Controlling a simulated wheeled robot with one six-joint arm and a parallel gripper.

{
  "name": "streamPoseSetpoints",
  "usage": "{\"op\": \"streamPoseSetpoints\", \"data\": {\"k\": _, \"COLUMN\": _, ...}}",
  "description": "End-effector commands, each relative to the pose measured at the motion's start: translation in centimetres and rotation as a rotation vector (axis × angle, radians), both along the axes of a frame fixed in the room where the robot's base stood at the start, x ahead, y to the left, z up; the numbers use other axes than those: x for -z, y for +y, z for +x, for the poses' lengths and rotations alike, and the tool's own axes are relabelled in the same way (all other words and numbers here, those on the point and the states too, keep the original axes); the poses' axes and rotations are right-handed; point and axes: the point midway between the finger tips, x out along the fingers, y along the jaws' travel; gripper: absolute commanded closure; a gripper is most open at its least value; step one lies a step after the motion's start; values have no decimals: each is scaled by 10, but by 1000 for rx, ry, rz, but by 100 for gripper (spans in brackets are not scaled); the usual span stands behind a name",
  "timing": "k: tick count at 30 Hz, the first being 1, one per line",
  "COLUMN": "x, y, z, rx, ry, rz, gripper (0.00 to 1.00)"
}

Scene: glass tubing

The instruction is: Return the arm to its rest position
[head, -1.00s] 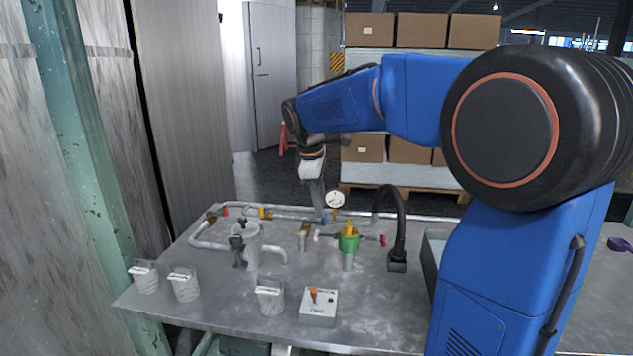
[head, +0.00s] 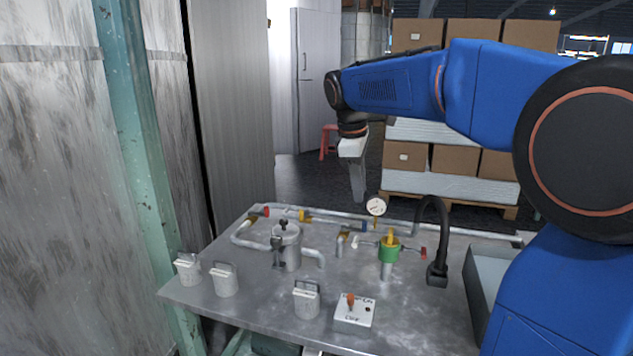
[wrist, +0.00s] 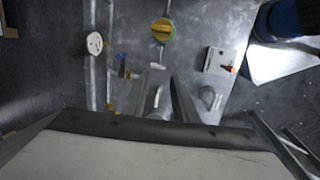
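My gripper (head: 358,198) hangs pointing down above the back of the metal workbench (head: 255,310), left of the pressure gauge (head: 376,206) in the head view. In the wrist view my gripper (wrist: 162,82) shows two finger shapes with a gap between them, and nothing is seen held. My blue arm reaches in from the right, its upper part raised and its forearm roughly level. The gripper appears clear of the tubing and the bench top.
A green post (head: 137,140) stands at left. Boxes on a pallet (head: 458,203) stand behind.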

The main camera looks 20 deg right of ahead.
Motion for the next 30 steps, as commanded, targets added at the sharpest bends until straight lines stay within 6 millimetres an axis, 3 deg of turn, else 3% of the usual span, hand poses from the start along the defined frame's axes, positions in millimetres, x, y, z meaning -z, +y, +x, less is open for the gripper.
{"op": "streamPoseSetpoints", "data": {"k": 4, "x": 0, "y": 0, "z": -6, "rx": 13, "ry": -9, "rz": 5, "gripper": 74}}
{"op": "streamPoseSetpoints", "data": {"k": 8, "x": 4, "y": 1, "z": -30, "rx": 69, "ry": -40, "rz": 26, "gripper": 74}}
{"op": "streamPoseSetpoints", "data": {"k": 20, "x": 43, "y": 9, "z": -144, "rx": 380, "ry": -193, "rz": 159, "gripper": 74}}
{"op": "streamPoseSetpoints", "data": {"k": 30, "x": 101, "y": 18, "z": -235, "rx": 656, "ry": -302, "rz": 296, "gripper": 74}}
